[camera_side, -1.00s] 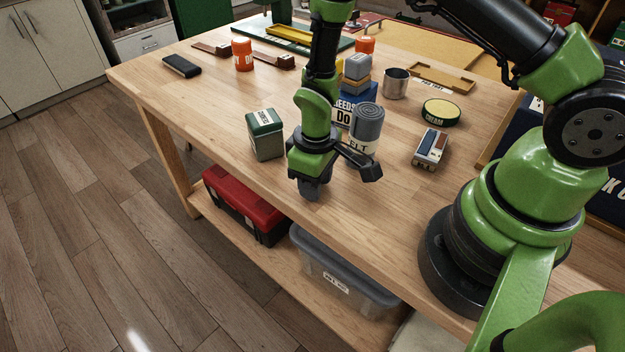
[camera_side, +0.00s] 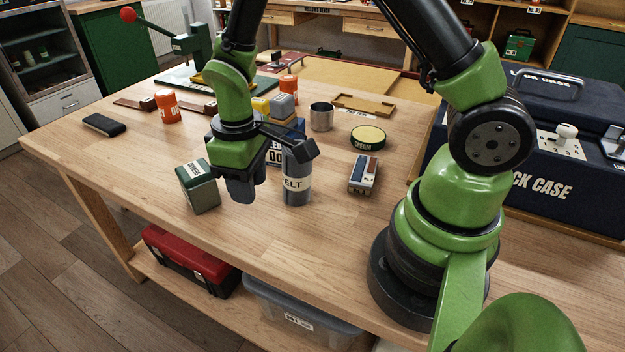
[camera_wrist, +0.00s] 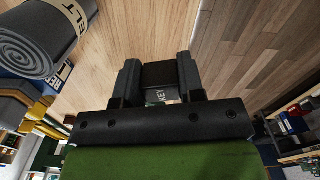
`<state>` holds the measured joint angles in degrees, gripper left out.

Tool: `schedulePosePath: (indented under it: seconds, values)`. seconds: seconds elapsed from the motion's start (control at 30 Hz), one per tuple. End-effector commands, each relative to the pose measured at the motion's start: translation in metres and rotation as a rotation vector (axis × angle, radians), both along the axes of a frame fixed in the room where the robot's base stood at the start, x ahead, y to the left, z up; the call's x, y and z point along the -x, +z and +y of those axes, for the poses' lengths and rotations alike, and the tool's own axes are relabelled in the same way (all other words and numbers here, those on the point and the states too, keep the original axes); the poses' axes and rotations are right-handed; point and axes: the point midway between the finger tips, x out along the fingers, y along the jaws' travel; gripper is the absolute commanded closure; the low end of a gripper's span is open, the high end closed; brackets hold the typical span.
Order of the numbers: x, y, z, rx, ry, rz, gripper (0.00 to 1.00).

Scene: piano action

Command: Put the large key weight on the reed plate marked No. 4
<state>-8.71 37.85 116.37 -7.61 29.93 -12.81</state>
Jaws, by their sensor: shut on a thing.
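In the wrist view, my gripper (camera_wrist: 160,78) is shut on a dark block (camera_wrist: 160,73) with partly readable pale lettering. In the side view, my gripper (camera_side: 242,192) points down between the green and white tin (camera_side: 199,187) and the grey felt roll (camera_side: 298,187); its fingers hide most of what it holds. Whether it hangs above the table or touches it is hard to tell. Two flat brown strips with thicker ends (camera_side: 135,103) (camera_side: 196,108) lie at the back left. I cannot read a No. 4 mark on anything.
A blue box (camera_side: 290,128) with grey and yellow blocks stands behind the felt roll. A metal cup (camera_side: 321,118), a round tin (camera_side: 368,137) and a two-coloured device (camera_side: 364,174) stand right. The left front table is clear.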

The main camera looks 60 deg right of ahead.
Motion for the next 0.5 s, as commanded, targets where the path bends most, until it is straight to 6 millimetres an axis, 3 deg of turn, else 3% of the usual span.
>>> schedulePosePath:
  seconds: [0.13, 0.47, 0.5]
  values:
    - [-0.001, 0.016, 0.000, -0.001, 0.000, -0.007, 0.92]
    - [-0.001, 0.082, 0.000, -0.001, 0.000, -0.009, 0.92]
    - [-0.001, 0.080, -0.009, -0.001, -0.013, -0.003, 0.92]
